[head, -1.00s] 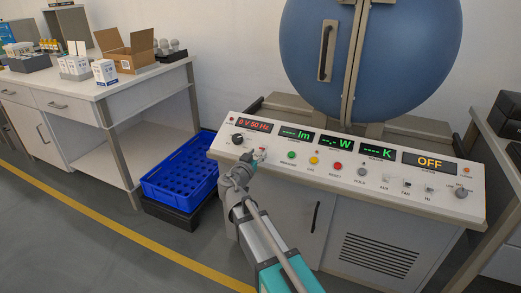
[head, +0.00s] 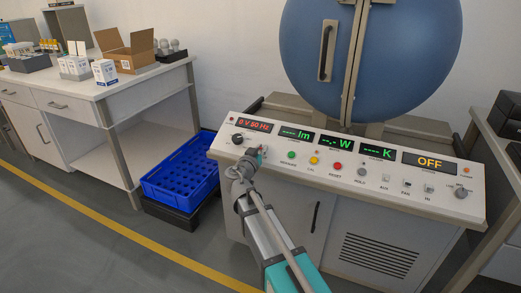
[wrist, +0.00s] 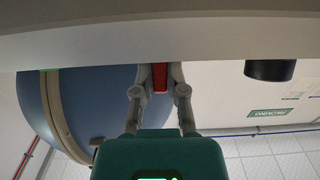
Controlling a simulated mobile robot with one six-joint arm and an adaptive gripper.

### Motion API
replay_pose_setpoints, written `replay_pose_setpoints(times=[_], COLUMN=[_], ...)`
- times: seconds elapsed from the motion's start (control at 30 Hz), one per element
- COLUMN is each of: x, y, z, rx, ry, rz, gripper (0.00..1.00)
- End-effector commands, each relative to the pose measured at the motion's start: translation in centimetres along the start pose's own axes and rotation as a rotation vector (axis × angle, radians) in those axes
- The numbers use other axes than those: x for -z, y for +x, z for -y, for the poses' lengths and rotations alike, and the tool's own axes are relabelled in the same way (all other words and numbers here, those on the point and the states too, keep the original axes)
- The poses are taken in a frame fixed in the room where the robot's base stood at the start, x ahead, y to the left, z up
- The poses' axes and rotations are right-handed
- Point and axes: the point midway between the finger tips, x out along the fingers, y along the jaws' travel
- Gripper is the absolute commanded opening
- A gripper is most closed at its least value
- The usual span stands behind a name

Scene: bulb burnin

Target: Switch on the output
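The measuring console (head: 335,195) has a sloped white panel with several displays. Its right display (head: 429,161) reads OFF in yellow. My gripper (head: 257,157) is at the left part of the panel, just right of the black knob (head: 237,138). In the wrist view my gripper (wrist: 160,78) has its two fingers close on either side of a red switch (wrist: 159,77), with no clear gap showing. The switch is mostly hidden by my fingers in the head view. The black knob also shows in the wrist view (wrist: 270,70).
Several buttons, including a green one (head: 291,155) and a red one (head: 338,166), lie right of my gripper. A blue sphere (head: 410,60) stands behind the console.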

Motion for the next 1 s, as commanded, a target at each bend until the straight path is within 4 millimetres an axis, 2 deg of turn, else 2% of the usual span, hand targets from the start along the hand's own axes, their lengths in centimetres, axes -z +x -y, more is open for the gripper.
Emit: replay_pose_setpoints(times=[0.57,1.0], x=[0.3,1.2], y=[0.1,0.4], z=[0.1,0.1], rx=[0.001,0.001], ry=[0.001,0.002], rz=[0.036,0.234], gripper=[0.00,0.00])
